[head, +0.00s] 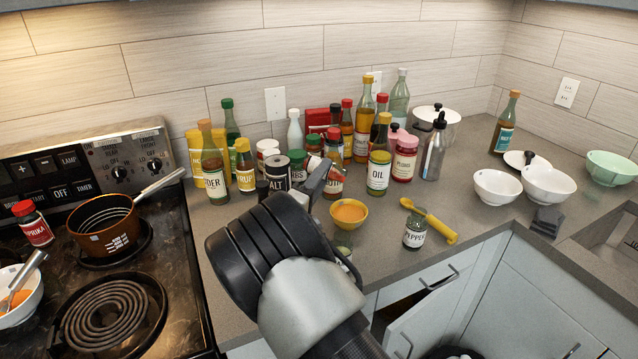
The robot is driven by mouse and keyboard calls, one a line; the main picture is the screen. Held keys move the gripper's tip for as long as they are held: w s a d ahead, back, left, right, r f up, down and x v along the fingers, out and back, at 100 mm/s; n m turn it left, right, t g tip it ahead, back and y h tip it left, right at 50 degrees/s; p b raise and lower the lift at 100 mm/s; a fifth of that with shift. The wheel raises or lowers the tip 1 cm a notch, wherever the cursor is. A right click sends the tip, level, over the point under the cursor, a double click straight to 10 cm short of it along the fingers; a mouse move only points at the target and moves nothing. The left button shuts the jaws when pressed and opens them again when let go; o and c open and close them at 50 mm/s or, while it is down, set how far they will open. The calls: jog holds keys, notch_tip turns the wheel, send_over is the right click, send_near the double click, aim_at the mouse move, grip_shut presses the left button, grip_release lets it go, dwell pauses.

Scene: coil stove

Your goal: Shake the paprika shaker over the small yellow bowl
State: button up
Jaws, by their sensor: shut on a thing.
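The paprika shaker (33,225), a jar with a red cap and red label, stands at the left edge of the stove, far from my gripper. The small yellow bowl (349,222) sits on the counter just right of my gripper, with orange contents inside. My gripper (290,182) is over the counter, with a dark finger on each side of a dark-lidded jar (278,172) whose label reads "ALT". It appears shut on this salt shaker, which looks upright. My wrist hides the jar's lower part, so I cannot tell whether it touches the counter.
Several bottles and jars crowd the counter behind my gripper. A copper saucepan (105,228) is on the stove. White bowls (497,187) stand at right. A lower cabinet door (425,320) is ajar.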

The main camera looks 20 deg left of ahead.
jog(key=shift+d+f+m+h+b, duration=0.1)
jog(key=shift+d+m+h+b, duration=0.25)
jog(key=shift+m+b, duration=0.95)
jog(key=shift+d+f+m+h+b, duration=0.15)
jog(key=shift+d+m+b, duration=0.3)
jog(key=shift+m+b, duration=0.85)
jog(key=shift+r+b, duration=0.15)
jog(key=shift+b, duration=0.45)
jog(key=shift+d+m+g+h+b, duration=0.4)
jog(key=shift+m+b, duration=0.6)
jog(key=shift+b, duration=0.85)
jog(key=shift+d+r, duration=0.1)
jog(key=shift+r, duration=0.1)
notch_tip(320, 180, up, 4)
jog(key=shift+r, duration=0.2)
notch_tip(320, 180, down, 6)
jog(key=b, duration=0.7)
jog(key=shift+r, duration=0.2)
jog(key=shift+r+p, duration=0.55)
